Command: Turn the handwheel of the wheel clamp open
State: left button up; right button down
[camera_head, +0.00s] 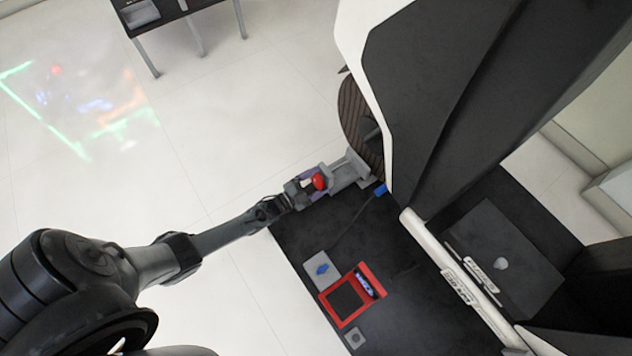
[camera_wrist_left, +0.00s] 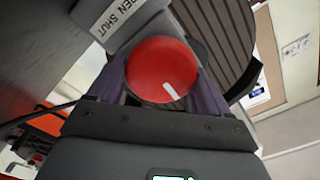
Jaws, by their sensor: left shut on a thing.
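The red handwheel (camera_head: 319,181) of the wheel clamp shows in the head view at the end of my left arm. In the left wrist view the handwheel (camera_wrist_left: 162,70) is a round red knob with a white mark pointing to the lower right. My left gripper (camera_head: 308,183) is shut on it, with a purple finger on each side of the knob. The grey clamp body (camera_head: 345,172) sits against the ribbed brown wheel (camera_head: 352,118). A label (camera_wrist_left: 118,18) reading "SHUT" and part of "OPEN" is above the knob. My right gripper is not in view.
A dark mat or bench (camera_head: 300,228) lies below the clamp. It carries a red-framed device (camera_head: 366,310), a grey box with a blue knob (camera_head: 318,268) and a small grey block (camera_head: 354,338). A large black and white body (camera_head: 440,90) stands close on the right. Open floor lies left.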

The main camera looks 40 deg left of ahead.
pick_arm(q)
jog(key=shift+n, duration=0.5)
jog(key=o, duration=1)
jog(key=shift+s+a+r+p, duration=0.15)
jog(key=shift+s+p, duration=0.2)
jog(key=shift+s, duration=0.15)
jog(key=shift+p+v, duration=1.75)
jog(key=shift+v, duration=3.15)
